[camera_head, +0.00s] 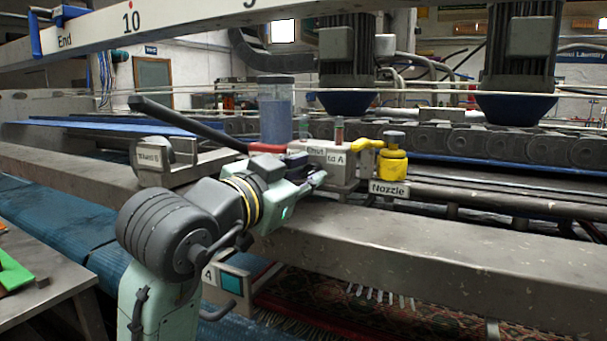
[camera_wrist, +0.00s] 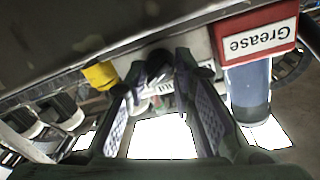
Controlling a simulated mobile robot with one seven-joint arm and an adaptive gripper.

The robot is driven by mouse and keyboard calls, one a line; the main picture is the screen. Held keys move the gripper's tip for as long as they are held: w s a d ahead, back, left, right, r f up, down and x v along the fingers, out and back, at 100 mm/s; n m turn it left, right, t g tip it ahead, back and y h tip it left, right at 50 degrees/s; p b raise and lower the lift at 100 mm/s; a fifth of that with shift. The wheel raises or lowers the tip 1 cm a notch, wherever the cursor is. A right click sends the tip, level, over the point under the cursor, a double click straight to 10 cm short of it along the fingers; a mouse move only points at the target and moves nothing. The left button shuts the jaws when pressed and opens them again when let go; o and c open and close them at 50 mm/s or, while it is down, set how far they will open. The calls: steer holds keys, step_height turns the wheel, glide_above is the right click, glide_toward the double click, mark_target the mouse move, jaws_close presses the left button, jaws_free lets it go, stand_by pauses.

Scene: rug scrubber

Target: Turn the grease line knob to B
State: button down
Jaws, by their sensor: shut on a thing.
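The grease unit is a grey block (camera_head: 343,176) on the long metal beam, with a label that seems to read "Shut" and "to A" (camera_head: 326,157). A clear cylinder of blue grease (camera_head: 275,112) stands on its red base (camera_head: 268,148), which bears the word "Grease" upside down in the wrist view (camera_wrist: 262,40). My gripper (camera_head: 318,180) is at the front of the block. In the wrist view its two fingers (camera_wrist: 162,75) are shut on a dark knob (camera_wrist: 158,60). The fingers hide much of the knob, and I cannot read its setting.
A yellow nozzle (camera_head: 393,165) with a "Nozzle" label stands right of the block. A long dark lever (camera_head: 188,122) slants above my arm on the left. The beam's front face (camera_head: 440,245) is bare; a patterned rug (camera_head: 360,305) lies below it.

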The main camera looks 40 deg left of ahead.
steer(key=shift+n, duration=0.3)
steer(key=n+p, duration=0.1)
steer(key=n, duration=0.1)
steer(key=shift+n, duration=0.4)
steer(key=n+p, duration=0.1)
steer(key=n, duration=0.2)
steer(key=shift+n, duration=0.4)
steer(key=n+p, duration=0.2)
steer(key=n, duration=0.1)
steer(key=shift+n+y, duration=0.4)
steer(key=n+p, duration=0.2)
steer(key=n, duration=0.1)
steer(key=shift+n+t+p, duration=0.3)
steer(key=shift+n+p, duration=0.05)
steer(key=shift+n, duration=0.05)
steer(key=n+y+p, duration=0.1)
steer(key=n+p, duration=0.2)
steer(key=n, duration=0.1)
steer(key=shift+n, duration=0.4)
steer(key=shift+f+n+y+p, duration=0.15)
steer(key=shift+n+p, duration=0.4)
steer(key=shift+n, duration=0.85)
steer(key=shift+f+n+y+p, duration=0.15)
steer(key=shift+n+p, duration=0.35)
steer(key=shift+n, duration=0.9)
